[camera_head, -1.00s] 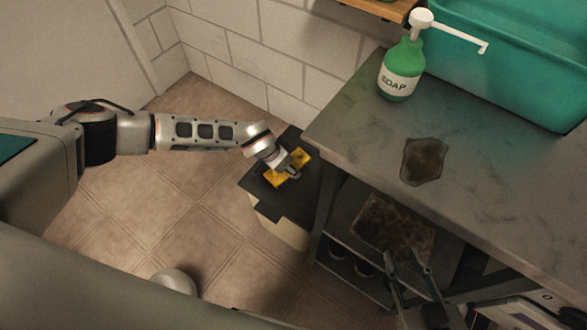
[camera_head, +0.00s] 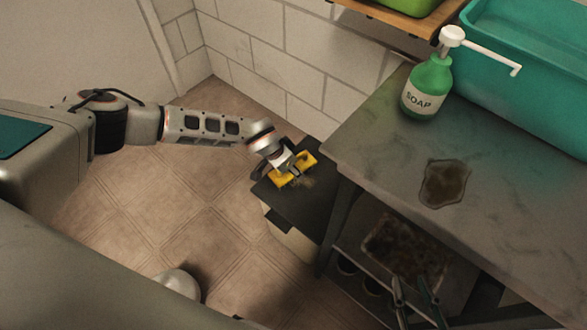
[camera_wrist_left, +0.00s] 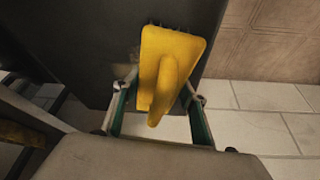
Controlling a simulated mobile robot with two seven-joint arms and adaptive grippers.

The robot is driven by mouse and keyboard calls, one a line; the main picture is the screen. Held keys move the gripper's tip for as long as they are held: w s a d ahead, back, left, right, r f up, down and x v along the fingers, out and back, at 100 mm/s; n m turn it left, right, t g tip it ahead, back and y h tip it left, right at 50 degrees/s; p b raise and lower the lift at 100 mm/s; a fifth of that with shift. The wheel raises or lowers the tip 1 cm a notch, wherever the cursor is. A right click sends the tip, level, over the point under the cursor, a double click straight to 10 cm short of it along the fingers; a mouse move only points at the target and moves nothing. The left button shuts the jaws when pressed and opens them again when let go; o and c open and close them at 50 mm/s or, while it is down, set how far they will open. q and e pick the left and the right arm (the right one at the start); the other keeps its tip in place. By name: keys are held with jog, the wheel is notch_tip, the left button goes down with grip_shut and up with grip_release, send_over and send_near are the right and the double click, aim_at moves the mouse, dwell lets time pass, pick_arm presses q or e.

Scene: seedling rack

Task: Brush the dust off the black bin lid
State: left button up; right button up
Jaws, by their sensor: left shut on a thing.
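The black bin lid (camera_head: 285,208) lies on a pale bin beside the bench, with a tan dust patch (camera_head: 308,183) on it. In the left wrist view the lid (camera_wrist_left: 80,35) is a dark surface, and a faint tan patch shows beside the brush. My left gripper (camera_head: 286,171) is shut on a yellow brush (camera_head: 306,160) over the lid's far part. The brush (camera_wrist_left: 175,50) sits between the fingers in the left wrist view. I cannot tell whether its bristles touch the lid. My right gripper (camera_head: 411,280) is open and empty near the bench's lower shelf.
The grey bench (camera_head: 400,160) stands right of the bin, with a green soap bottle (camera_head: 428,88), a dark stain (camera_head: 444,183) and a teal tub (camera_head: 540,90). A grimy tray (camera_head: 400,245) lies on the shelf below.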

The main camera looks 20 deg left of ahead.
aim_at(314, 186)
pick_arm(q)
jog(key=shift+s+d, duration=0.35)
jog(key=shift+d, duration=0.55)
jog(key=shift+s+d+f+p, duration=0.1)
jog(key=shift+s+d+p, duration=0.15)
jog(key=shift+d, duration=0.25)
jog(key=shift+s+d+p, duration=0.2)
jog(key=shift+d+p, duration=0.05)
jog(key=shift+d, duration=0.25)
pick_arm(e)
jog(key=shift+w+r, duration=0.25)
jog(key=shift+r, duration=0.3)
jog(key=shift+w+r, duration=0.25)
jog(key=shift+r, duration=0.3)
pick_arm(q)
jog(key=shift+s+d, duration=0.3)
jog(key=shift+d, duration=0.55)
jog(key=shift+s+d+p, duration=0.2)
jog(key=shift+d+p, duration=0.05)
jog(key=shift+d, duration=0.25)
jog(key=shift+s+d+p, duration=0.2)
jog(key=shift+d, duration=0.25)
pick_arm(e)
jog(key=shift+w+r+t, duration=0.2)
jog(key=shift+r, duration=0.3)
jog(key=shift+w+r+t, duration=0.15)
jog(key=shift+r+t, duration=0.05)
jog(key=shift+r, duration=0.25)
